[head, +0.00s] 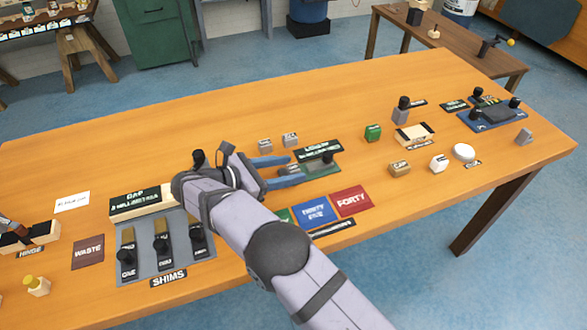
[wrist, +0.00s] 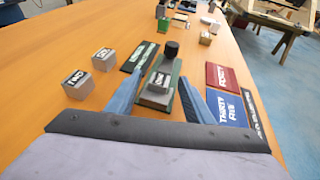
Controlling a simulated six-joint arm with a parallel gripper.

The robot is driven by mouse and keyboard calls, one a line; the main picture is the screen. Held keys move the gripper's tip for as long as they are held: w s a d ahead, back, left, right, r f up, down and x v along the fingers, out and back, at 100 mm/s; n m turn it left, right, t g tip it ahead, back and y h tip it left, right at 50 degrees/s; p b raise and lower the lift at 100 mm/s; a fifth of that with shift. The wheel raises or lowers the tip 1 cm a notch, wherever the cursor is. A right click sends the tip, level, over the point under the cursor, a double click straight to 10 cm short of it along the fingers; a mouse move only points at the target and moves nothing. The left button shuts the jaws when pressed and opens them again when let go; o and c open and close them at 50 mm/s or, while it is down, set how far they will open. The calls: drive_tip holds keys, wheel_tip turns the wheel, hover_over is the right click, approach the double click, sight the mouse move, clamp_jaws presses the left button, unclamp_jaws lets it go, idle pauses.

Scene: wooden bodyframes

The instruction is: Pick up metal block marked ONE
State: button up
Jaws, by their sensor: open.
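My gripper (wrist: 158,98) is open. Its two blue fingers reach along the left and right sides of a green fixture with a black knob (wrist: 172,48). A small grey metal block (wrist: 159,84) lies on this fixture between the fingers; its label looks like ONE, but it is too small to read surely. No finger clearly touches it. Two other grey metal blocks stand on the table to the left in the wrist view, a nearer one (wrist: 77,88) and a farther one (wrist: 104,62); the farther label looks like TWO. In the head view my gripper (head: 285,170) is over the same fixture.
A dark label plate (head: 317,149) lies behind the fixture. Blue (head: 314,211) and red FORTY (head: 350,201) squares lie in front. The SHIMS tray (head: 150,262) is to the left, and a green block (head: 373,132) to the right. The rear table middle is clear.

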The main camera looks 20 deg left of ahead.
drive_tip(key=shift+w+d, duration=0.1)
clamp_jaws()
drive_tip(key=shift+r, duration=0.1)
